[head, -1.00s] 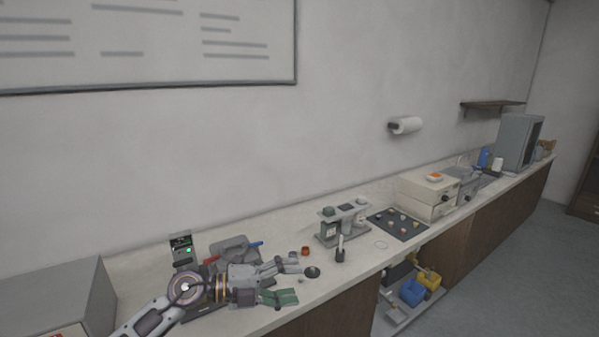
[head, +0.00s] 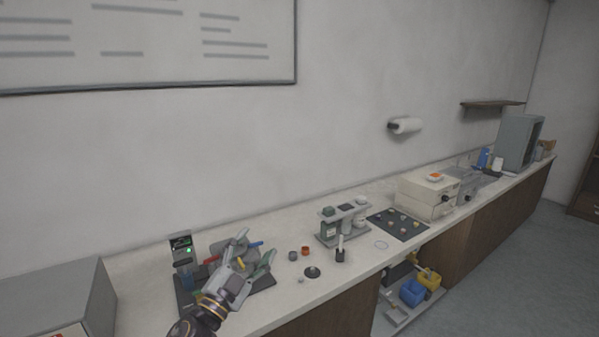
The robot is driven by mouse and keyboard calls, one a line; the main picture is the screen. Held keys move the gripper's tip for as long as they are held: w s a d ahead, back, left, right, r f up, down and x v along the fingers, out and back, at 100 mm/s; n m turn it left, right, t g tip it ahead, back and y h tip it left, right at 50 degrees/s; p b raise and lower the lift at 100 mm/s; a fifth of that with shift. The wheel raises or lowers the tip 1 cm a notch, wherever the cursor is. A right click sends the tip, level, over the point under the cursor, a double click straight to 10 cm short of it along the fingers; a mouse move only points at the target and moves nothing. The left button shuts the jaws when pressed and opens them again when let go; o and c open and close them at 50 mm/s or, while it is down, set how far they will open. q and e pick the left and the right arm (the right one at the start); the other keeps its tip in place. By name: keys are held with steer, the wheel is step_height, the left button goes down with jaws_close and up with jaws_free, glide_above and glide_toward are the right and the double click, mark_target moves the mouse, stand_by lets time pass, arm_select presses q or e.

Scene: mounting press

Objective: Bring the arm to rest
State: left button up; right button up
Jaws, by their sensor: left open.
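My left gripper (head: 252,262) is open, its fingers pointing up and away over the left part of the bench. Nothing shows between its fingers. Its arm comes in from the bottom edge. Behind it stands the mounting press (head: 183,252), a dark unit with a lit green display on a dark base. The gripper hides part of the press, and whether it touches the press I cannot tell. Coloured red and blue handles show around the gripper. My right gripper does not show.
A grey box (head: 62,290) stands at the left. Farther right are a dark mat (head: 398,224) and a cream drawer unit (head: 428,193). The bench's front edge is clear at the middle.

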arm_select(q)
steer(key=s+a+f+n+g+y, duration=0.3)
steer(key=a+f+n+y, duration=0.25)
steer(key=f, duration=0.35)
steer(key=s+a+f+n+g+y, duration=0.3)
steer(key=a+f+n+y, duration=0.25)
steer(key=f, duration=0.25)
steer(key=s+f+g+h, duration=0.1)
steer(key=s+f+g, duration=0.5)
steer(key=s, duration=0.4)
steer(key=s+f+g+h, duration=0.1)
steer(key=s+f+g, duration=0.3)
steer(key=s+f, duration=0.45)
steer(key=s+f+g, duration=0.1)
steer(key=s+f, duration=0.1)
steer(key=f, duration=1.4)
steer(key=s+f+g, duration=0.1)
steer(key=s+f, duration=0.1)
steer(key=f, duration=1.3)
steer(key=s+a+f, duration=0.2)
steer(key=s+f, duration=0.8)
steer(key=s, duration=0.1)
steer(key=s+a+f, duration=0.2)
steer(key=s+f, duration=0.8)
steer(key=s, duration=0.1)
steer(key=shift+f+g, duration=0.25)
steer(key=shift+g, duration=0.15)
